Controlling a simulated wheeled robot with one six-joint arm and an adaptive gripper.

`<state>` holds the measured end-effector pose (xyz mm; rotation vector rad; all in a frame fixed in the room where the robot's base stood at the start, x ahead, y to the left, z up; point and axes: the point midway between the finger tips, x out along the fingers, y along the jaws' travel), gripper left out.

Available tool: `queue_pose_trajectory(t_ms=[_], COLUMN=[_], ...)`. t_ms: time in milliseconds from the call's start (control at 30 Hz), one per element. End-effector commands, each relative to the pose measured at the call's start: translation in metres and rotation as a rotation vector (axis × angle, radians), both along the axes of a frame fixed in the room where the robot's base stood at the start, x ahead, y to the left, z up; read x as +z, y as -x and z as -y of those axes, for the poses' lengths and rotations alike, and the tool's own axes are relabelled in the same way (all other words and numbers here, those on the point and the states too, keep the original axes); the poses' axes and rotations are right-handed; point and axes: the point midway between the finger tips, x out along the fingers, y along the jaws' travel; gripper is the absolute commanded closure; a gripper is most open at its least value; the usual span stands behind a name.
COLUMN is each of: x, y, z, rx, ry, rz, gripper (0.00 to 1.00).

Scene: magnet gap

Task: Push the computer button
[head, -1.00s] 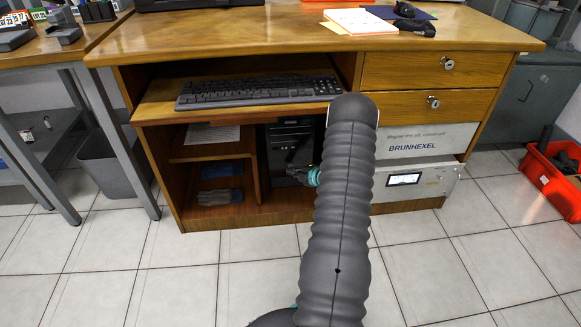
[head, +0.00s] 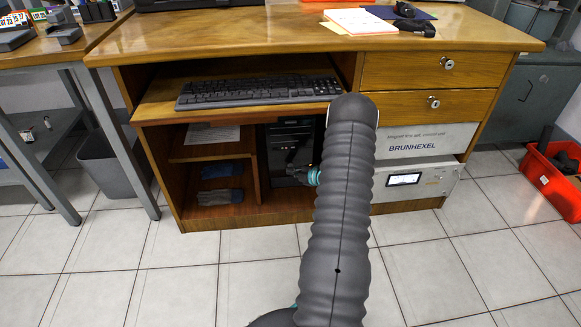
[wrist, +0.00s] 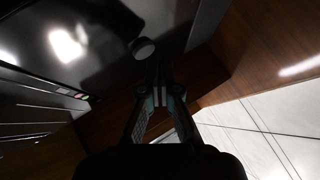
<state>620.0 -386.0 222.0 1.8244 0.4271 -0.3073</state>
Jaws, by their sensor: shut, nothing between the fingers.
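The black computer tower (head: 287,140) stands in the desk's lower compartment, partly hidden by my arm in the head view. Its dark front fills the upper left of the wrist view (wrist: 115,30). A round grey button (wrist: 143,47) shows on that front. My gripper (head: 292,169) is in front of the tower's lower part. In the wrist view the gripper (wrist: 160,68) is shut and empty, its fingertips just below the button in the picture. I cannot tell whether the tips touch the tower.
The wooden desk (head: 225,222) surrounds the tower, with a shelf compartment on its left and a white instrument (head: 425,181) on its right. A keyboard (head: 258,91) lies on the pull-out shelf above. A red crate (head: 552,182) stands at far right. The tiled floor in front is clear.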

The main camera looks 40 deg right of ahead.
Motion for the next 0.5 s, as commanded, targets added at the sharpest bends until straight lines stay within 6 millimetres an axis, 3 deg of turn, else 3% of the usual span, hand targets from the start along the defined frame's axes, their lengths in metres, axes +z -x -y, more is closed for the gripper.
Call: queue_pose_trajectory(t_ms=[500], x=[0.0002], y=[-0.0064], z=[0.0041], rx=[0.0], ry=[0.0], rz=[0.0], gripper=[1.0])
